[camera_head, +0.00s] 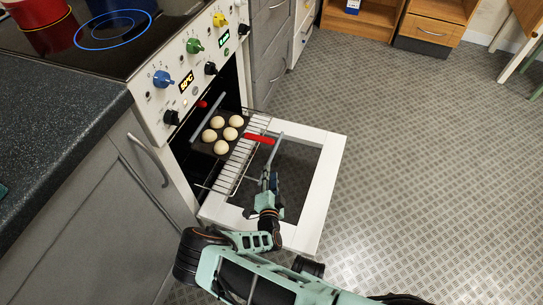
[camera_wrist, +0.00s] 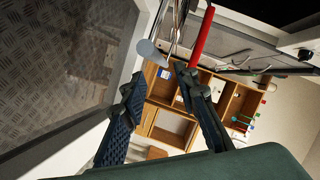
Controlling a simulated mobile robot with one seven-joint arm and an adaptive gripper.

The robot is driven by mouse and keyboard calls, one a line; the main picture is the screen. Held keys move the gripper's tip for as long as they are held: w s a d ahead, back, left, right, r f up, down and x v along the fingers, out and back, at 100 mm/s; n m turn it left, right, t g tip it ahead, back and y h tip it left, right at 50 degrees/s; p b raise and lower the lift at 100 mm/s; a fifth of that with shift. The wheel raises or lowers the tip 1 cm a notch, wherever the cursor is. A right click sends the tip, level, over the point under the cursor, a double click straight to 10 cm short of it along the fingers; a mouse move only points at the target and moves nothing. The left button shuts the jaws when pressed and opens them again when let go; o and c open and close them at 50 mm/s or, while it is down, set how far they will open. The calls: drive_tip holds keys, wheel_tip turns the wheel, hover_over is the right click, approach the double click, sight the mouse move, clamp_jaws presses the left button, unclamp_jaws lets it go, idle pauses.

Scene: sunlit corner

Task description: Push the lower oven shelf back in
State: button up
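A wire oven shelf (camera_head: 226,180) sticks out of the oven (camera_head: 190,95) over the open, lowered door (camera_head: 328,180). A dark tray with several pale round buns (camera_head: 220,147) sits at the shelf, partly inside the oven. I cannot tell from these frames whether another shelf is inside. My gripper (camera_head: 272,165) is over the door, just to the right of the shelf's outer edge. In the wrist view its two fingers (camera_wrist: 160,75) stand apart with nothing held between them. I cannot tell if a finger touches the shelf.
A red bar (camera_head: 259,139) lies close beyond my gripper and also shows in the wrist view (camera_wrist: 202,37). A dark worktop (camera_head: 60,120) and grey cabinet (camera_head: 90,235) stand at left. Wooden cabinets (camera_head: 435,25) stand at the back. The patterned floor (camera_head: 430,160) at right is clear.

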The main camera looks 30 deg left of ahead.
sight(271, 157)
drive_tip(key=b+x, duration=0.2)
drive_tip(key=x, duration=0.6)
drive_tip(key=shift+w+a+f+b, duration=0.1)
drive_tip(key=shift+w+f+b, duration=0.1)
drive_tip(key=shift+w+b, duration=0.1)
drive_tip(key=shift+w+a, duration=0.2)
drive_tip(key=shift+w, duration=0.15)
drive_tip(key=shift+c, duration=0.2)
clamp_jaws()
